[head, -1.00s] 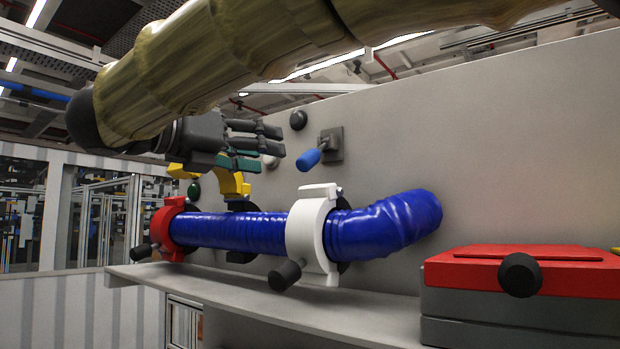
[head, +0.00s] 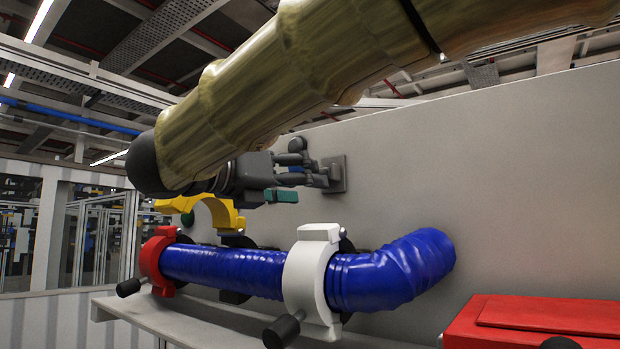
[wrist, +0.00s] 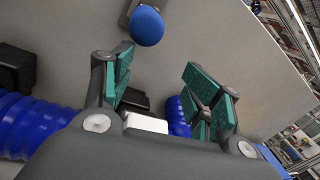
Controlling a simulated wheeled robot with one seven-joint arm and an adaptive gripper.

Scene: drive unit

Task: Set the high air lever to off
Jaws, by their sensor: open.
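A lever with a blue rounded handle (wrist: 147,25) sticks out from a dark square plate (head: 337,174) on the grey wall. It is the only blue-handled lever in view, and I see no label on it. The blue handle is beyond the fingertips, nearer the left finger. I see no clear contact.
Below is a thick blue hose (head: 220,267) with a red clamp (head: 155,260) and a white clamp (head: 305,273). An open yellow clamp (head: 222,215) is under my wrist. A red-topped box (head: 540,315) stands at lower right. The wall right of the plate is clear.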

